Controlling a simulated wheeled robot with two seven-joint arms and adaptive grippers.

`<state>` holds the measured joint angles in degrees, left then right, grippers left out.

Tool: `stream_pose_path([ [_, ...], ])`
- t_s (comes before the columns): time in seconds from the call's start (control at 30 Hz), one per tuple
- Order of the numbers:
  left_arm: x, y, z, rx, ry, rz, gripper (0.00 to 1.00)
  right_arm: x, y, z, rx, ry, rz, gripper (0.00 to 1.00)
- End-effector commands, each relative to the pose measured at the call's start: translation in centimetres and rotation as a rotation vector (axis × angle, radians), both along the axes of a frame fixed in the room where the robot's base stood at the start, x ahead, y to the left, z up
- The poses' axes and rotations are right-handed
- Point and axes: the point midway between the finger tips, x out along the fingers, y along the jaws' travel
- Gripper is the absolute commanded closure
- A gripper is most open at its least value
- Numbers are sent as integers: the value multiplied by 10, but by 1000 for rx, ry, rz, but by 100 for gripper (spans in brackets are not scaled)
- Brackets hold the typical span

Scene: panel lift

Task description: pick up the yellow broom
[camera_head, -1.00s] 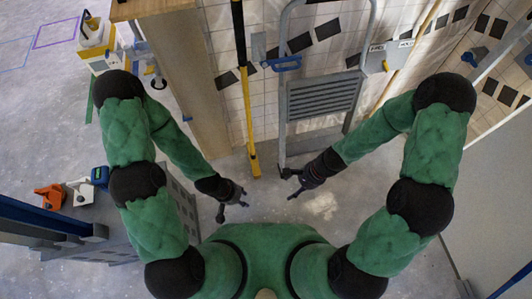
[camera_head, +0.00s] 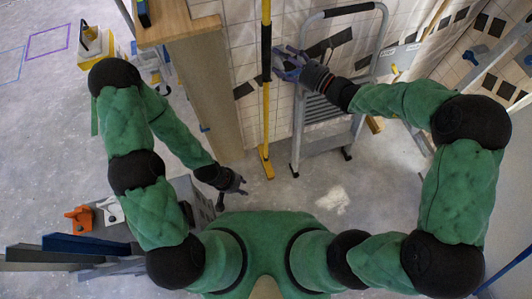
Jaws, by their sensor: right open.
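The yellow broom (camera_head: 266,110) stands upright against the tiled wall. Its handle has a black section, and its yellow foot is on the floor. My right gripper (camera_head: 277,64) is open just right of the handle, at the height of the black section, with its fingertips towards it. I cannot tell whether they touch it. My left gripper (camera_head: 232,196) is low and to the left of the broom foot, apart from it, with its fingers spread and empty.
A grey stepladder (camera_head: 326,108) stands just right of the broom, behind my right forearm. A wooden cabinet (camera_head: 205,85) stands to the left. A grey cart with orange and white tools (camera_head: 80,217) is at lower left. Floor in front of the broom is clear.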

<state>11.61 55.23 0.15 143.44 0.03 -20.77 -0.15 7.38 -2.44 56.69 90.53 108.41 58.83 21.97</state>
Motion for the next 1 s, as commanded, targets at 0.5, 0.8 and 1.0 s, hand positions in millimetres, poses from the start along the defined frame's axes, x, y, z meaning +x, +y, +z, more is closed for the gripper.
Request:
stream_pose_path([
  [0.5, 0, 0, -18, 0, -1, 0, 60, 38, 38, -2, -3, -2, 3, 27],
  [0.8, 0, 0, -24, 0, -1, 0, 60, 55, 56, 1, -4, 0, 0, 27],
  [1.0, 0, 0, -24, 0, -1, 0, 60, 55, 56, 1, -3, 1, 0, 27],
])
